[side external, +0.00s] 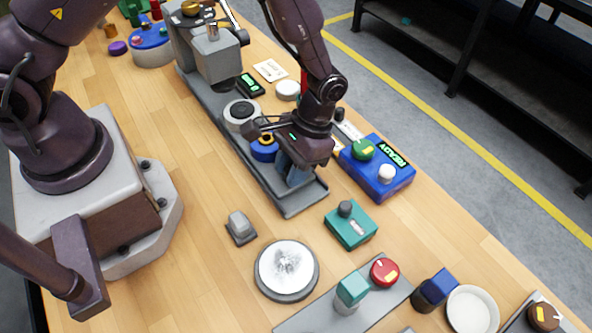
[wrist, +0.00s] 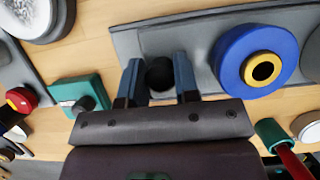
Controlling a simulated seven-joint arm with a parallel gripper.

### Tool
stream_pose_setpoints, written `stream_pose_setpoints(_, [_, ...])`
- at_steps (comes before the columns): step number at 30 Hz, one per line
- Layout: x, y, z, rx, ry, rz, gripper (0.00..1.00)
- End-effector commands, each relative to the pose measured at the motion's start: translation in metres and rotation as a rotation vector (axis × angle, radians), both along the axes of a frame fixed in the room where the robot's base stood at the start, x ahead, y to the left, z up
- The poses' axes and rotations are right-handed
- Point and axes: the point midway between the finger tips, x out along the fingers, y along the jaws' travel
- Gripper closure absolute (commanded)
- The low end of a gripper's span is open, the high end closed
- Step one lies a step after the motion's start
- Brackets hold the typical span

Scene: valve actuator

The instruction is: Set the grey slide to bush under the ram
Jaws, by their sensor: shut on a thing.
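The grey slide (wrist: 176,39) lies on a long grey base (side external: 290,209). Its black knob (wrist: 160,74) stands between my two blue-grey fingers. My gripper (wrist: 159,78) is shut on this knob; in the side external view my gripper (side external: 294,174) covers the near end of the slide. Beside it sits a blue round holder (wrist: 232,65) with a yellow bush (wrist: 262,69); the bush (side external: 266,139) also shows in the side external view. Farther along is a pale disc (side external: 241,112). The grey ram housing (side external: 216,58) stands at the far end, apart from the bush.
A blue READY box (side external: 379,180) stands right of the base, with a teal box (side external: 351,226) nearer. A grey knob block (side external: 241,227) and a round silver dial (side external: 287,269) lie in front. Bare wood lies left of the base.

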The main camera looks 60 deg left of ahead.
Motion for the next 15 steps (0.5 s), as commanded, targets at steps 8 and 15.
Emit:
stream_pose_setpoints(8, [0.0, 0.069, 0.001, 0.004, 0.001, 0.009, 1.0])
stream_pose_setpoints(15, [0.0, 0.121, 0.001, 0.004, 0.002, 0.006, 1.0])
